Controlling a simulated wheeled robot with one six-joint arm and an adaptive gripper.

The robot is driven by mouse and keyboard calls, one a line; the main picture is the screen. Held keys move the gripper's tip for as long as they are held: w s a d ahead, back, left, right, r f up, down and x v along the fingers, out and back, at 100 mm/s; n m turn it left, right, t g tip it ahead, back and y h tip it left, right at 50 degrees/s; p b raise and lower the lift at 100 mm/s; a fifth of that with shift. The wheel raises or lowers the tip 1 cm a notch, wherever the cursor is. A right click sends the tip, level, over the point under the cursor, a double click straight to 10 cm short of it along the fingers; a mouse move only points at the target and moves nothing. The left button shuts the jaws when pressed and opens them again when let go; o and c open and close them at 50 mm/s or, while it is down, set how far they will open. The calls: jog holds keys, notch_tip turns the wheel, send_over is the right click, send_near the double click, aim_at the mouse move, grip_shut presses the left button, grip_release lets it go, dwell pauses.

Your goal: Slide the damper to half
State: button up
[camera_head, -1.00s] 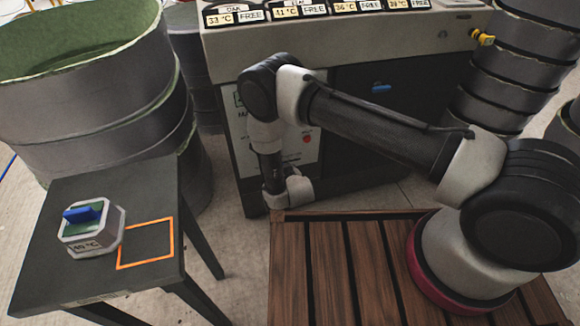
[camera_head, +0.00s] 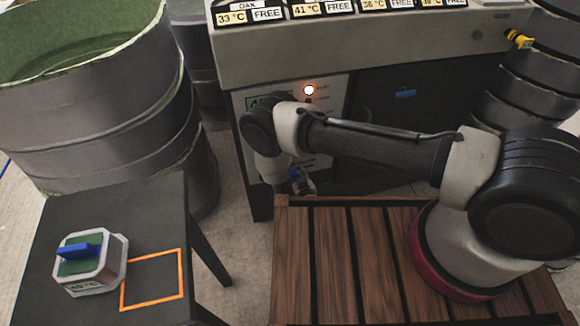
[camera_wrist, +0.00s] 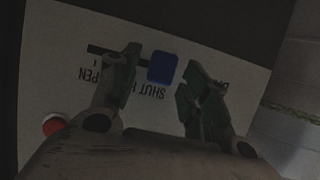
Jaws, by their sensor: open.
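The damper's blue slider knob (camera_wrist: 163,67) sits on a dark slot in the pale control panel (camera_wrist: 60,30), upside down in the wrist view. It is at the slot's end by the word SHUT; part of the word OPEN shows at the other end. The middle marking is hidden by a finger. My gripper (camera_wrist: 158,85) is open, with one finger on each side of the knob and visible gaps; contact is not visible.
A slatted wooden platform (camera_head: 340,270) lies below my arm.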

jog(key=shift+w+f, duration=0.1)
jog(key=shift+w, duration=0.1)
jog(key=shift+c, duration=0.2)
grip_shut()
jog(key=d, duration=0.2)
jog(key=w+d, duration=0.1)
jog(key=shift+w+d, duration=0.1)
jog(key=shift+d, duration=0.25)
jog(key=shift+o, duration=0.2)
grip_release()
